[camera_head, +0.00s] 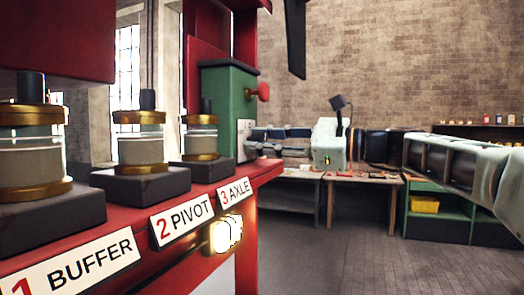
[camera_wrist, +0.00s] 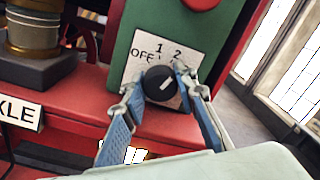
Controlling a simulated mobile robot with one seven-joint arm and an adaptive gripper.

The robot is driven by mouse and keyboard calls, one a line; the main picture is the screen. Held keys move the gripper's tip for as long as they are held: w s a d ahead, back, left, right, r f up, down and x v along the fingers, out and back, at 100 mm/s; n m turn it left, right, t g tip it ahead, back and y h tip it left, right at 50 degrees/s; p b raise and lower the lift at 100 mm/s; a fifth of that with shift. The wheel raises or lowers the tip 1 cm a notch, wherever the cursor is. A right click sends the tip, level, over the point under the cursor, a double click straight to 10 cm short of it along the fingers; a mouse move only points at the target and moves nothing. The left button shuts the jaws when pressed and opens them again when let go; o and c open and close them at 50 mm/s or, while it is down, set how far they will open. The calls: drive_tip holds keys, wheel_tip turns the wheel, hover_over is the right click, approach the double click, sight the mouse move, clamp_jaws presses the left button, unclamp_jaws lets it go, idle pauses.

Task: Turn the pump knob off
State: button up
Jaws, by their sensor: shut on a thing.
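The pump knob (camera_wrist: 161,84) is round and black with a white pointer line. It sits on a white plate (camera_wrist: 140,65) marked OFF, 1 and 2, on the front of a green box (camera_head: 222,105). In the wrist view the pointer slants up and right, toward the 2 side and away from OFF at the left. My gripper (camera_wrist: 160,86) has its blue fingers on either side of the knob, shut on it. In the head view my gripper reaches the plate from the right, and the knob cannot be made out there.
A red bench edge (camera_head: 262,172) lies below the box. Glass jars with brass rims, such as the AXLE jar (camera_head: 201,140), stand left of it. A red button (camera_head: 263,92) juts from the box above the plate. A lit lamp (camera_head: 226,234) is on the red front.

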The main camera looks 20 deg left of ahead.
drive_tip(key=n+b, duration=0.3)
drive_tip(key=n, duration=0.1)
drive_tip(key=shift+f+n, duration=0.15)
drive_tip(key=shift+n, duration=0.25)
drive_tip(key=n+b, duration=0.2)
drive_tip(key=n, duration=0.1)
drive_tip(key=shift+n, duration=0.4)
drive_tip(key=n+b, duration=0.2)
drive_tip(key=n, duration=0.2)
drive_tip(key=shift+n+g, duration=0.3)
drive_tip(key=shift+g, duration=0.1)
drive_tip(key=shift+n+b, duration=0.75)
drive_tip(key=shift+n, duration=1.25)
drive_tip(key=o, duration=1.2)
drive_tip(key=shift+c, duration=0.2)
